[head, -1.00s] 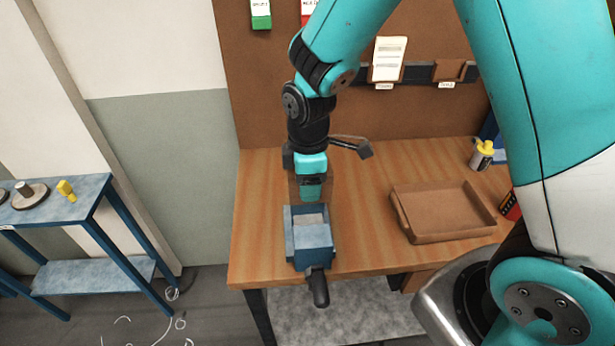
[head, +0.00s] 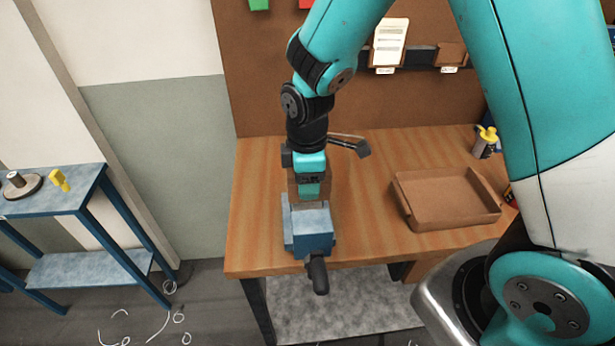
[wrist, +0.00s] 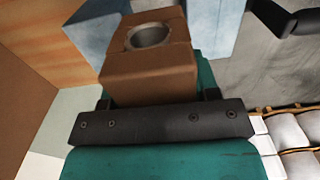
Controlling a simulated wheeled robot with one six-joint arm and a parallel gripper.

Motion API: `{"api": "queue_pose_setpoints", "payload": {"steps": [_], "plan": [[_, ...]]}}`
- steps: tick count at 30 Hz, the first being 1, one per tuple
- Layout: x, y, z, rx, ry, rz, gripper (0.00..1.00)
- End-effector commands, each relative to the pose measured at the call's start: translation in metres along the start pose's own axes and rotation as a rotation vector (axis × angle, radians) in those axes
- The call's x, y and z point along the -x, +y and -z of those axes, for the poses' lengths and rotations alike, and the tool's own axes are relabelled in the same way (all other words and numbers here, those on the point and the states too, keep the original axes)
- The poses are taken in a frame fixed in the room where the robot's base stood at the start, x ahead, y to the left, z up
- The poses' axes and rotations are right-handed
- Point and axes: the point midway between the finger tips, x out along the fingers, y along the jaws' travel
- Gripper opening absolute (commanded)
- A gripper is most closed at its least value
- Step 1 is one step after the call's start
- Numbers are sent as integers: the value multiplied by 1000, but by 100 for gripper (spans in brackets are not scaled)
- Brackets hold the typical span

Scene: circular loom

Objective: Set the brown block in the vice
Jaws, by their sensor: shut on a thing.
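The gripper is at the vice's far end. Blue vice parts (wrist: 215,22) show beyond the block in the wrist view. I cannot tell whether block and vice touch.
A brown tray (head: 447,218) lies on the wooden bench (head: 365,185) to the right. A yellow-capped bottle (head: 485,142) stands behind it. A blue side table (head: 60,190) at the left holds a yellow item (head: 60,180). The bench between vice and tray is clear.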

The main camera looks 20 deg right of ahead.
Motion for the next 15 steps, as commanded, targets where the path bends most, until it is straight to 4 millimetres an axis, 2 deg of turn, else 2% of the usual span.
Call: {"api": "queue_pose_setpoints", "payload": {"steps": [15], "plan": [[-13,0,0,0,0,0,0]]}}
